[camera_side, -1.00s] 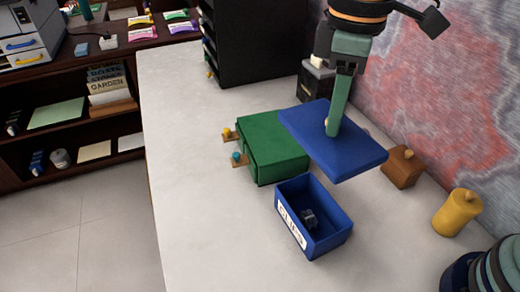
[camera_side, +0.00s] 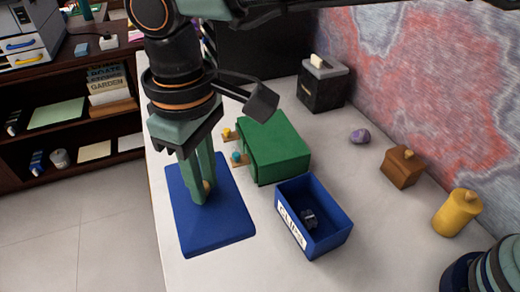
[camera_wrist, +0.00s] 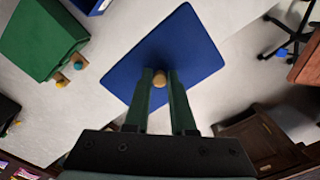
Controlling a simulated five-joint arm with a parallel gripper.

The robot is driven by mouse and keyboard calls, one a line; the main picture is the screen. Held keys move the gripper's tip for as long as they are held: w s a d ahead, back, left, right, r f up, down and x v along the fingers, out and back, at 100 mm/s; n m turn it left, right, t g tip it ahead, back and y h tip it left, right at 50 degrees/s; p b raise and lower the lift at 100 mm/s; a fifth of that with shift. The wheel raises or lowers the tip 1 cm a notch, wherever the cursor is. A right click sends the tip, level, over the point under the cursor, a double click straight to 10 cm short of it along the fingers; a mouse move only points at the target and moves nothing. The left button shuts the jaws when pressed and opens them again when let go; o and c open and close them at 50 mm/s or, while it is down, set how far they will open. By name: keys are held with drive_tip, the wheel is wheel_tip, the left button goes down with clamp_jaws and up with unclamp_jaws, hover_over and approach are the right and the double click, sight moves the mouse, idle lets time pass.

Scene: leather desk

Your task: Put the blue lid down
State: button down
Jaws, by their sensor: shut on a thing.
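The blue lid (camera_side: 225,228) is a flat square with a small round wooden knob (camera_side: 208,187). My gripper (camera_side: 203,192) points down and is shut on the knob, with its two green fingers on either side. The lid hangs level at the left side of the pale desk; I cannot tell how far it is above the surface. In the wrist view the lid (camera_wrist: 190,45) lies beyond the fingers, with the knob (camera_wrist: 161,79) between the fingertips. The open blue box labelled CLIPS (camera_side: 335,232) stands to the right of the lid with a dark object inside.
A green box (camera_side: 280,145) with two small knobbed lids or tabs stands behind. A black box (camera_side: 323,88), a purple stone (camera_side: 360,136), a brown block (camera_side: 402,166) and a yellow canister (camera_side: 457,212) line the right. The desk's left edge is close to the lid.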

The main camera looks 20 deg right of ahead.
sight(221, 260)
drive_tip(key=f, duration=2)
drive_tip(key=shift+a+f, duration=0.1)
drive_tip(key=shift+a, duration=0.1)
drive_tip(key=shift+f, duration=0.15)
drive_tip(key=c, duration=0.8)
unclamp_jaws()
drive_tip(key=shift+o, duration=0.2)
